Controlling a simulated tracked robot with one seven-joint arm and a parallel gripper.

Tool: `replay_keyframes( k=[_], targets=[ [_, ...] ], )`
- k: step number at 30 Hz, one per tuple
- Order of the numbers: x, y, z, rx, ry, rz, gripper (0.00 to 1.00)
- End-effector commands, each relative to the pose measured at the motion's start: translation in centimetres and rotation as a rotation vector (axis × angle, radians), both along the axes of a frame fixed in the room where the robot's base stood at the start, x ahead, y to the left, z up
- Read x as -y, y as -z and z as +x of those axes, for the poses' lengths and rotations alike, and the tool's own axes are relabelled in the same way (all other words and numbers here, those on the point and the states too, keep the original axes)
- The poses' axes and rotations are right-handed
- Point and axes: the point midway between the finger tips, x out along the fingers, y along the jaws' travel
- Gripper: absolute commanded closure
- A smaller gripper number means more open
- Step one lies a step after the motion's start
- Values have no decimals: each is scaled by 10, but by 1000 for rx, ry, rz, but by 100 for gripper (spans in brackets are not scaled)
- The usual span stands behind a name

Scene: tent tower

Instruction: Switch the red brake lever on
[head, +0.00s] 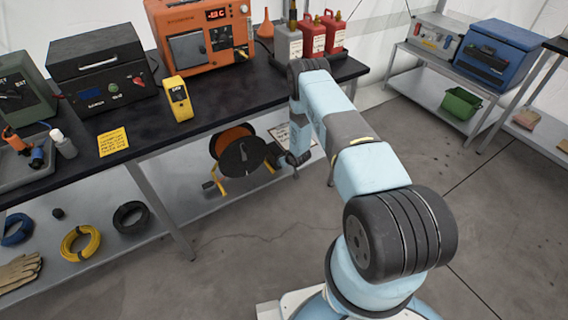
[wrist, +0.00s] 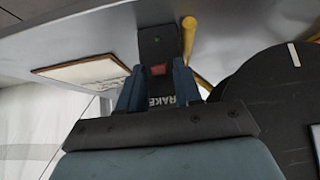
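The red brake lever (wrist: 158,70) shows as a small red block in the wrist view, on a dark box (wrist: 160,40) lettered "RAKE", its first letter hidden. A small green dot lies beyond the lever on the box. My gripper (wrist: 160,80) has its two blue fingers apart, one on each side of the lever; I cannot tell whether either touches it. In the head view my gripper (head: 296,160) is low beside the right side of the cable reel (head: 243,158). The lever cannot be made out in the head view.
The reel stands on the lower shelf (head: 190,203) under the black bench top (head: 145,125). A yellow tube (wrist: 188,50) and the reel's dark disc (wrist: 275,100) are close right of the fingers. A clipboard (wrist: 85,72) lies to the left. Open floor (head: 255,240) is in front.

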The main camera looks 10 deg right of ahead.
Motion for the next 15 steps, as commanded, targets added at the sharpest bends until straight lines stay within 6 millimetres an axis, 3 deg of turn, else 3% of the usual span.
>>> replay_keyframes(
  k=[10, 15],
  targets=[
    [1, 0, -2, -3, 0, -1, 57],
    [4, -10, -9, -4, 1, -1, 57]
  ],
)
